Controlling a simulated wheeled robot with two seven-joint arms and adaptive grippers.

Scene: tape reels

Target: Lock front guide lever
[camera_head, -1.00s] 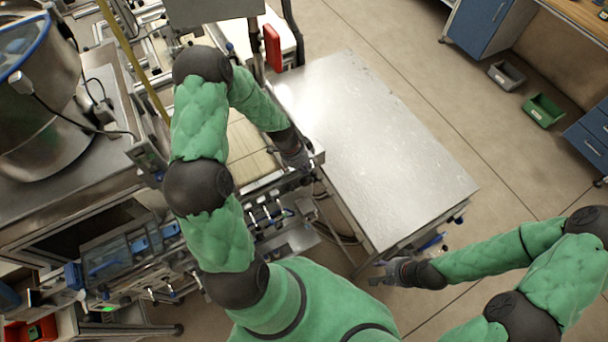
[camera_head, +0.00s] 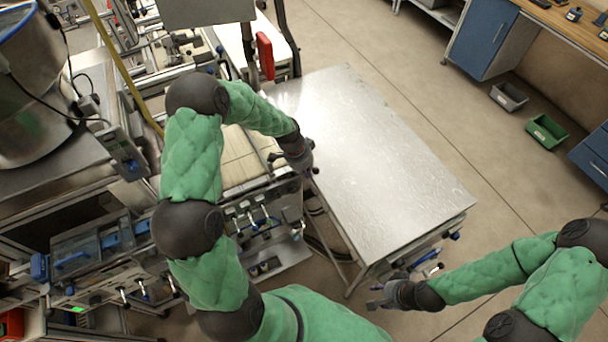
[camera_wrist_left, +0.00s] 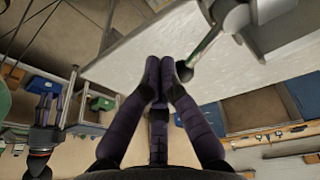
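My left gripper (camera_head: 308,160) is at the right end of the machine's front (camera_head: 262,213), beside the metal table. In the left wrist view its dark fingers (camera_wrist_left: 159,72) converge with the tips together, with nothing visible between them. A lever-like metal rod (camera_wrist_left: 204,46) with a dark knob (camera_wrist_left: 184,70) is right beside the right fingertip; I cannot tell whether they touch. The rod runs up to a silver cylindrical part (camera_wrist_left: 232,14). My right gripper (camera_head: 374,296) is empty with fingers apart, low in front of the table; it also shows in the left wrist view (camera_wrist_left: 55,100).
The bare metal table (camera_head: 375,160) stands right of the machine. A display panel (camera_head: 205,10) and red box (camera_head: 265,55) stand behind. A large steel drum (camera_head: 30,110) is at left. Grey (camera_head: 509,97) and green bins (camera_head: 546,131) lie on the floor at right, with open floor between.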

